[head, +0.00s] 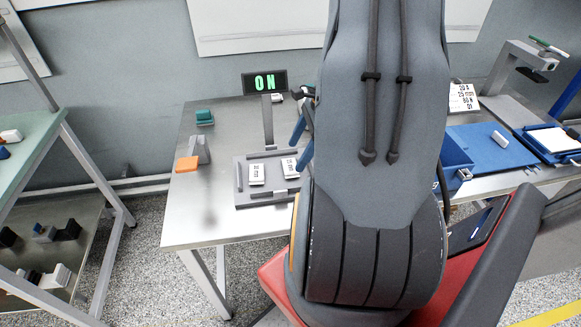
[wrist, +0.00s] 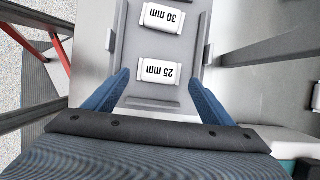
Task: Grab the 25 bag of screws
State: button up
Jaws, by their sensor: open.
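The white 25 mm bag of screws (wrist: 156,73) lies in a grey tray (wrist: 184,102) in the wrist view, its label upside down. A similar white 30 mm bag (wrist: 162,18) lies beyond it. My gripper (wrist: 160,82) is open, with one blue finger on each side of the 25 mm bag's near end; I cannot tell its height above the tray. My arm partly hides the gripper there (head: 302,142).
A lit ON display (head: 265,83) stands on a post behind the tray. An orange block (head: 187,164) and a teal block (head: 204,117) sit on the left of the metal table (head: 200,228). A blue bin (head: 455,158) and blue mat (head: 487,147) lie right of my arm.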

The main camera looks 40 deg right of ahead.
aim_at(290, 165)
jog(key=shift+p+x, duration=0.6)
jog(key=shift+x, duration=1.7)
jog(key=c, duration=1.2)
jog(key=shift+r, duration=0.1)
